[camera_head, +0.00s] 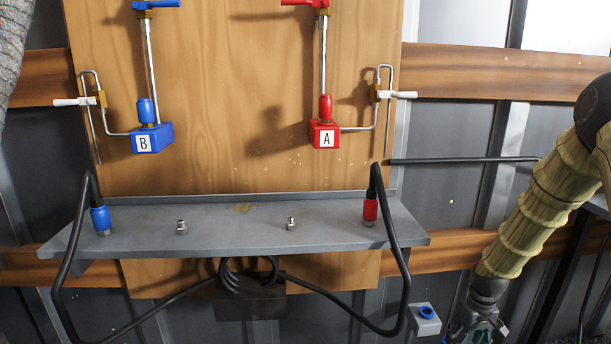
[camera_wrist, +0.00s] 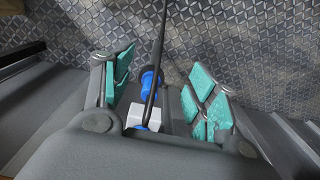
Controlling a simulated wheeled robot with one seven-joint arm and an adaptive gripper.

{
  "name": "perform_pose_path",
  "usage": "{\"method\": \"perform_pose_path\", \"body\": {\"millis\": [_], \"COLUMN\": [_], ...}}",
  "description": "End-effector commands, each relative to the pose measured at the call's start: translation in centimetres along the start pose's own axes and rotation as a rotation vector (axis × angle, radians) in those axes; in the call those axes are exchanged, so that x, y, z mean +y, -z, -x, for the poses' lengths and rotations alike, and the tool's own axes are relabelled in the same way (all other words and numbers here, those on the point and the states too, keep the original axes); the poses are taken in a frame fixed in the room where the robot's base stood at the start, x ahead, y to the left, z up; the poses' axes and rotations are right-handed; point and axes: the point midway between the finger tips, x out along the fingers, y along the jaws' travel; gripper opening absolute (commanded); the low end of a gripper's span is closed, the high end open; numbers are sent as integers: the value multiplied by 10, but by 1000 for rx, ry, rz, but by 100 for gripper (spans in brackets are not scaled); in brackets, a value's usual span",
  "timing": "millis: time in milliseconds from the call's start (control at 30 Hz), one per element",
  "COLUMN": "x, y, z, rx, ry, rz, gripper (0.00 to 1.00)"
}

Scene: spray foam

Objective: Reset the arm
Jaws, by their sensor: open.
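My gripper (camera_wrist: 162,92) is open in the wrist view, with teal pads on both fingers. It shows partly at the bottom right of the head view (camera_head: 480,328), low and right of the metal shelf. Between the fingers, the wrist view shows a blue part (camera_wrist: 149,88), a pale grey box (camera_wrist: 143,117) and a black hose; I cannot tell their depth, and no pad is clearly touching them. In the head view a grey box with a blue ring (camera_head: 425,316) sits just left of my gripper. My sleeved arm (camera_head: 535,205) reaches down from the right.
The metal shelf (camera_head: 235,228) holds a blue hose connector (camera_head: 101,219) at left, a red one (camera_head: 370,209) at right, and two small fittings between. Valve B (camera_head: 152,138) and valve A (camera_head: 324,133) hang above on the wooden board. Black hoses (camera_head: 404,285) loop below the shelf.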

Motion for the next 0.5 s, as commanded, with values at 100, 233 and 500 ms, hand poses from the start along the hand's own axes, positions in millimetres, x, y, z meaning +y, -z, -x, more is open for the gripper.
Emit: {"method": "perform_pose_path", "body": {"millis": [100, 233, 500], "x": [-21, -39, -82], "y": [-4, -14, -64], "z": [-19, -40, -100], "rx": [-2, 0, 0], "ry": [2, 5, 13], "rz": [14, 16, 0], "gripper": [58, 58, 58]}}
